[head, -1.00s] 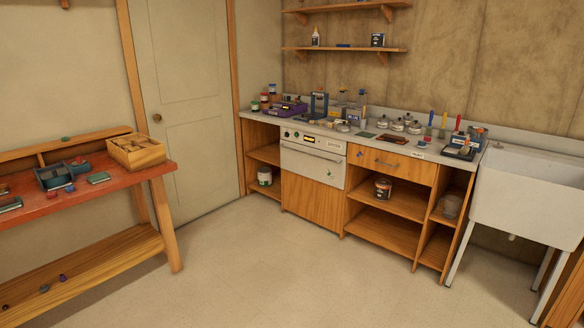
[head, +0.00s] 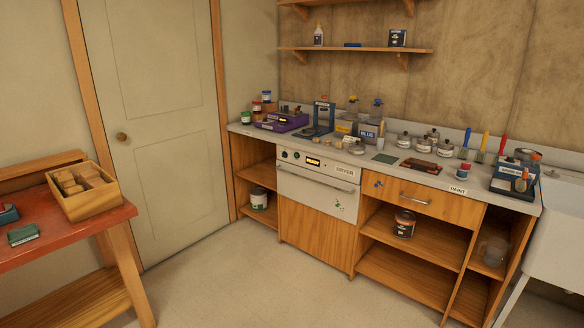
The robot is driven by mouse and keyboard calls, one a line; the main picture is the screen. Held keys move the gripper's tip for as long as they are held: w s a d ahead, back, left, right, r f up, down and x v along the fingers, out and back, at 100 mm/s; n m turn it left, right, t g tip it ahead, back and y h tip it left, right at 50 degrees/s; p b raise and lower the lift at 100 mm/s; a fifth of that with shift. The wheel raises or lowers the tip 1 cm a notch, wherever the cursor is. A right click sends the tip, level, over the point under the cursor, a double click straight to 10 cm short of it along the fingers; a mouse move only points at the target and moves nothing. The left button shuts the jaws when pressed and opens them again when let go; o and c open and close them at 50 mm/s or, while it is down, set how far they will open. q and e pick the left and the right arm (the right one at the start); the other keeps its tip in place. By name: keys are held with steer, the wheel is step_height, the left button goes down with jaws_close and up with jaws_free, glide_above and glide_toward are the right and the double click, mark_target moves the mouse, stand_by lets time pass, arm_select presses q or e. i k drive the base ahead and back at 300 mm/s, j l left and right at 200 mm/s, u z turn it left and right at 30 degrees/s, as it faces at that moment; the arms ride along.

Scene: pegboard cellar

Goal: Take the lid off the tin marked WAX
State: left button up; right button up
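Several small pale tins with dark-knobbed lids stand grouped on the counter (head: 388,170), among them a left one (head: 404,141), a front one (head: 422,147) and a right one (head: 447,149). They carry small labels, too small to read, so I cannot tell which is marked WAX. A dark tin (head: 404,224) with a label stands on the open shelf below the drawer. Neither of my grippers is in view.
A dryer (head: 318,190) is built in under the counter. A red-topped bench (head: 100,221) with a wooden box (head: 83,190) stands at left, a white sink (head: 555,235) at right. Open floor (head: 235,285) lies in front.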

mark_target(356, 146)
steer(key=i+z, duration=0.2)
steer(key=i, duration=0.25)
steer(key=i+j+z, duration=0.15)
steer(key=i, duration=0.3)
steer(key=i+j+z, duration=0.2)
steer(key=i, duration=0.2)
steer(key=i+j+z, duration=0.25)
steer(key=i+z, duration=0.15)
steer(key=i+j+z, duration=0.45)
steer(key=k+l, duration=0.05)
